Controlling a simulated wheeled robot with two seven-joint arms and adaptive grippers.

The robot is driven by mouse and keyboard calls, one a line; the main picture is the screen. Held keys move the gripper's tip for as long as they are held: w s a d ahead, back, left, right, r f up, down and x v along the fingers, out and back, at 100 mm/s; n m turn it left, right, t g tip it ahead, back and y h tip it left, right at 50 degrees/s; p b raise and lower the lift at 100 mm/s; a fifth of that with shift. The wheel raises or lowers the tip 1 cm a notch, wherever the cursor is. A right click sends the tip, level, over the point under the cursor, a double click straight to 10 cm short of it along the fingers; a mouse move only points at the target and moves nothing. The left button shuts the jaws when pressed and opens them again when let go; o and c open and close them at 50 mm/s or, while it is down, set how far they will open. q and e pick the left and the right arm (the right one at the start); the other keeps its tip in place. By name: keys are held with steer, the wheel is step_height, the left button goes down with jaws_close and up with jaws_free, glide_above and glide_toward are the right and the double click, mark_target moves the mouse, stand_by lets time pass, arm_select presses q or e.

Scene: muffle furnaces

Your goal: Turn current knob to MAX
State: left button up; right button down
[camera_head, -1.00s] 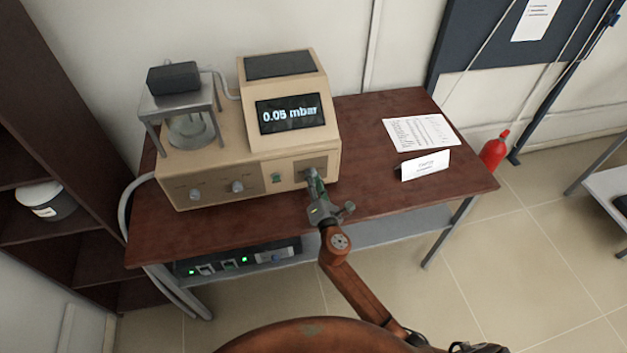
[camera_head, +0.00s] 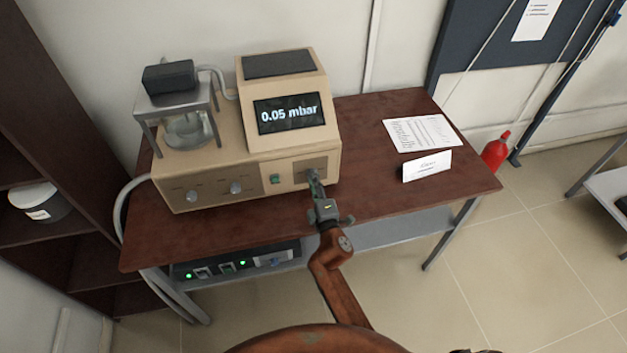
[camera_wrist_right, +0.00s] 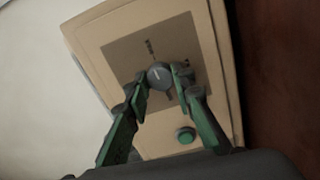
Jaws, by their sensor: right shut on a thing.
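The current knob (camera_wrist_right: 159,75) is a small round grey knob on a darker square panel of the beige instrument (camera_head: 215,165). In the right wrist view its light pointer line runs roughly up the picture; the small panel marks are too blurred to read. My right gripper (camera_wrist_right: 161,82) has its green-sided fingers on either side of the knob and is shut on it. In the head view the right gripper (camera_head: 314,177) reaches the front panel's right end and largely hides the knob. The display (camera_head: 289,113) reads 0.05 mbar. My left gripper is not in view.
A green button (camera_wrist_right: 185,134) sits beside the knob panel. Two other knobs (camera_head: 236,187) (camera_head: 191,196) are further left. A powered unit (camera_head: 237,263) is below.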

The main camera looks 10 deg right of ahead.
steer(key=shift+f+m, duration=0.1)
steer(key=shift+m, duration=0.5)
steer(key=c, duration=1.7)
jaws_free()
steer(key=shift+o, duration=0.2)
steer(key=s, duration=1.2)
